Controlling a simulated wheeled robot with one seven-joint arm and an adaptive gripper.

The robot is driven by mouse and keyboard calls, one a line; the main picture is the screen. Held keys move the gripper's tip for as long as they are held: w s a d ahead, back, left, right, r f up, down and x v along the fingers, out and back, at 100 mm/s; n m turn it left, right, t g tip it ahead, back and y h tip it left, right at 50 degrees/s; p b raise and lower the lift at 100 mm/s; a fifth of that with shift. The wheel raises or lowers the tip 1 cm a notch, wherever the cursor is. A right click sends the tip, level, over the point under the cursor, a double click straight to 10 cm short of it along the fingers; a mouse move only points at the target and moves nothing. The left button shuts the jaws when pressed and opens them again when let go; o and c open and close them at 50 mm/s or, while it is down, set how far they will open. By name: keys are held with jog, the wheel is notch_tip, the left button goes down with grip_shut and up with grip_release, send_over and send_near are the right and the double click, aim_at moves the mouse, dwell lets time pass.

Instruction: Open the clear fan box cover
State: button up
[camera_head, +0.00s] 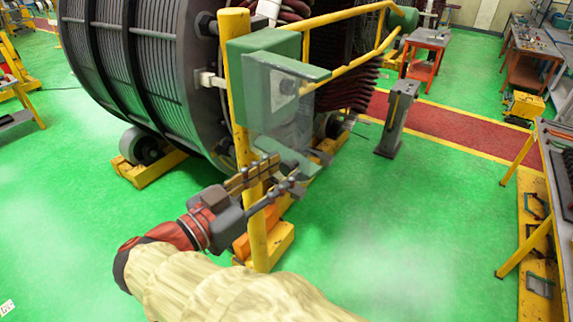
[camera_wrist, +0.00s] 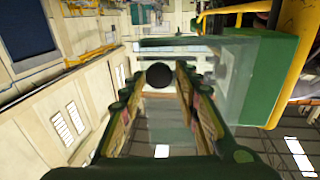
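The green fan box (camera_head: 252,52) is mounted on an upright yellow post. My gripper (camera_head: 287,168) is below the cover, beside the post, pointing up and right, fingers apart. In the wrist view, the fingers of my gripper (camera_wrist: 155,72) stand open on either side, and the dark knob (camera_wrist: 159,75) shows between their tips. I cannot tell whether they touch it. The green box (camera_wrist: 268,75) is at right, next to the see-through cover (camera_wrist: 236,80).
A yellow post (camera_head: 256,235) stands right beside my gripper, and a yellow rail (camera_head: 345,66) runs from the box to the back right. A large ribbed stator (camera_head: 150,70) is behind. A grey pedestal (camera_head: 395,120) stands at right. Green floor (camera_head: 400,235) is free at front right.

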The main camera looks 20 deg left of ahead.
jog(key=shift+o, duration=1.3)
jog(key=shift+f, duration=0.1)
jog(key=shift+s, duration=0.1)
jog(key=v, duration=0.7)
jog(key=shift+s, duration=0.2)
jog(key=shift+a, duration=0.15)
